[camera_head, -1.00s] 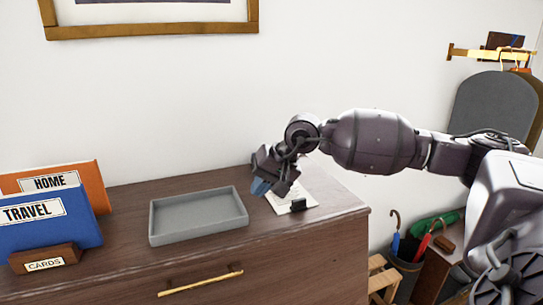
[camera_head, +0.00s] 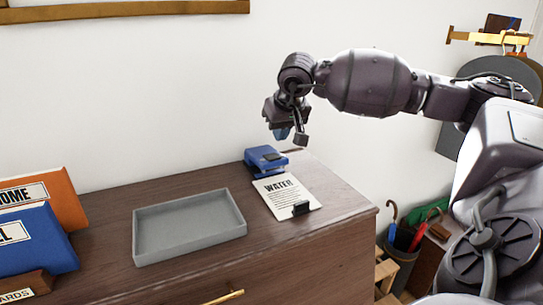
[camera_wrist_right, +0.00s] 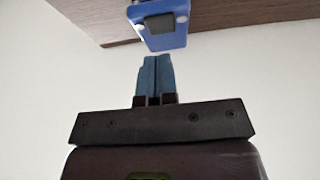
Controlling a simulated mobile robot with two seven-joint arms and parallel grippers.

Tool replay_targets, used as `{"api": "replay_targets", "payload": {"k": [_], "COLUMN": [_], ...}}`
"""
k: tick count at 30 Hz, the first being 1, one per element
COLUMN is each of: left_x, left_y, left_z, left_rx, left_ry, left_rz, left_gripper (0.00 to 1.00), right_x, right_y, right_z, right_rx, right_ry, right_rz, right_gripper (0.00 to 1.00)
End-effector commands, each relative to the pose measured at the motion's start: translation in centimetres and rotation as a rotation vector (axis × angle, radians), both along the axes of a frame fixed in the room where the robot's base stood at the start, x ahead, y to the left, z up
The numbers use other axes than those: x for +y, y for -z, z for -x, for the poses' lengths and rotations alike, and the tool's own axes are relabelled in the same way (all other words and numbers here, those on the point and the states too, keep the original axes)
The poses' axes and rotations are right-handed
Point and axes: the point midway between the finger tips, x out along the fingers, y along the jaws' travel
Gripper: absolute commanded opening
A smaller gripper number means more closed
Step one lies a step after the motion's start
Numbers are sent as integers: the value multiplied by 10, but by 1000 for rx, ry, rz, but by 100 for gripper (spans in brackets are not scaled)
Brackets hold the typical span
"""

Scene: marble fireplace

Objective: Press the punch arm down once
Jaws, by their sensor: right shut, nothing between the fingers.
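The blue hole punch (camera_head: 265,158) stands on the dresser top near the wall, at the far edge of a sheet of paper headed "WATER" (camera_head: 287,196). My right gripper (camera_head: 281,134) hovers above the punch, apart from it, with its fingers pointing down. In the right wrist view the gripper's blue fingers (camera_wrist_right: 154,78) are together and empty. The punch (camera_wrist_right: 161,30) shows just beyond the fingertips there, with a dark patch on its face. My left gripper is not in view.
A grey empty tray (camera_head: 190,228) lies on the dresser top (camera_head: 110,205) left of the paper. A small black clip (camera_head: 301,208) sits at the paper's near edge. Orange and blue folders (camera_head: 35,240) stand at the left. An umbrella bin (camera_head: 400,265) is right of the dresser.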

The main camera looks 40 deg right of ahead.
Motion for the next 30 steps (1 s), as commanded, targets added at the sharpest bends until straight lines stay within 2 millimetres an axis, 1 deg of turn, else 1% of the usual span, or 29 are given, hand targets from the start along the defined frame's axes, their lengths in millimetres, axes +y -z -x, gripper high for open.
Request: {"api": "replay_targets", "payload": {"k": [8, 11, 21, 24, 30], "left_x": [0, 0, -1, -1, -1], "left_y": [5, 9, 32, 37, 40], "left_z": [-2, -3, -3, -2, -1], "left_rx": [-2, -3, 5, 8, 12], "left_ry": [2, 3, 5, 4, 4], "left_rz": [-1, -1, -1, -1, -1], "left_gripper": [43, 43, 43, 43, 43], "right_x": [-1, -2, -7, -8, -9], "right_y": [9, 17, 53, 60, 64], "right_z": [-4, -7, -23, -27, -29], "right_rx": [0, 0, 2, 1, -1], "right_ry": [0, 0, 0, 0, 0], "right_rz": [-2, -2, -2, -3, -2], "right_gripper": [0, 0, 0, 0, 0]}}
